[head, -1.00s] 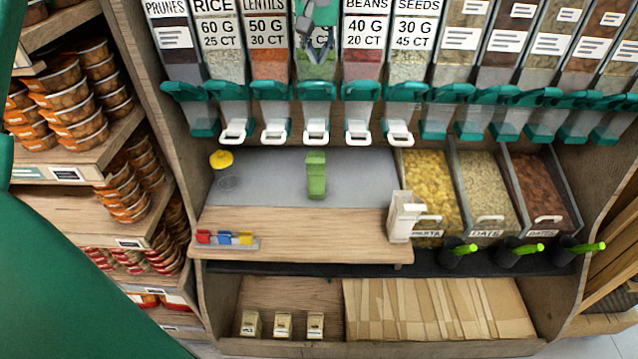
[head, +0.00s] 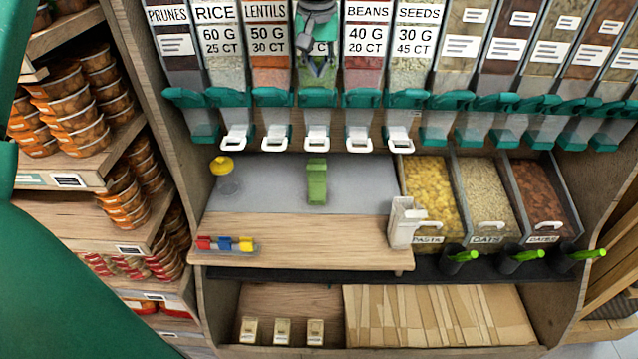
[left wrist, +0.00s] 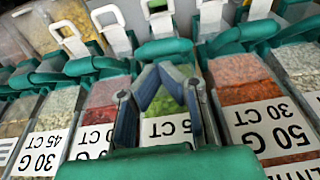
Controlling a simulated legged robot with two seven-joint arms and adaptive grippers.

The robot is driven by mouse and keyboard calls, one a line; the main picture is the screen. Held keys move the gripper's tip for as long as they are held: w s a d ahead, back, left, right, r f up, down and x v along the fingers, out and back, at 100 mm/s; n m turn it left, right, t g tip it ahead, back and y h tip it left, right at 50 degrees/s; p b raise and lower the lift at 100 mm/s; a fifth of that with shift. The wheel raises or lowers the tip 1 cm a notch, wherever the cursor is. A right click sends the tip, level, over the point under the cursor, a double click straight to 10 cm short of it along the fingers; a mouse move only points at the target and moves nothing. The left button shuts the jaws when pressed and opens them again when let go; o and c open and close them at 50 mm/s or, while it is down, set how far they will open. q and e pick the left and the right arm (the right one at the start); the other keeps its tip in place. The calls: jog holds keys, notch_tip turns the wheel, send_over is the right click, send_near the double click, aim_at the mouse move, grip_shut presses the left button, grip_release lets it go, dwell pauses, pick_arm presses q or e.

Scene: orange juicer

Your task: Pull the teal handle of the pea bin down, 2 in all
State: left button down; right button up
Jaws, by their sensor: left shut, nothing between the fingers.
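My left gripper (head: 318,66) is in front of the pea bin (head: 311,82), with its fingers pointing down. It is shut with nothing in it. The bin's teal handle (head: 317,98) lies just below the fingertips in the head view. In the left wrist view, the two fingers (left wrist: 160,72) come together near the teal handle (left wrist: 164,48), with green peas (left wrist: 163,103) showing behind them. I cannot tell whether they touch the handle. My right gripper is out of view.
Neighbouring bins with teal handles, lentils (head: 270,78) and beans (head: 364,78), stand close on both sides. A yellow-lidded jar (head: 225,175) and a white container (head: 404,222) are on the counter. Open bins (head: 430,200) stand at the right.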

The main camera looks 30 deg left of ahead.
pick_arm(q)
jog(key=shift+a+f, duration=0.15)
jog(key=shift+a, duration=0.35)
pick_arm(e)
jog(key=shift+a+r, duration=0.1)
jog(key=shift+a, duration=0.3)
pick_arm(q)
jog(key=shift+d, duration=0.15)
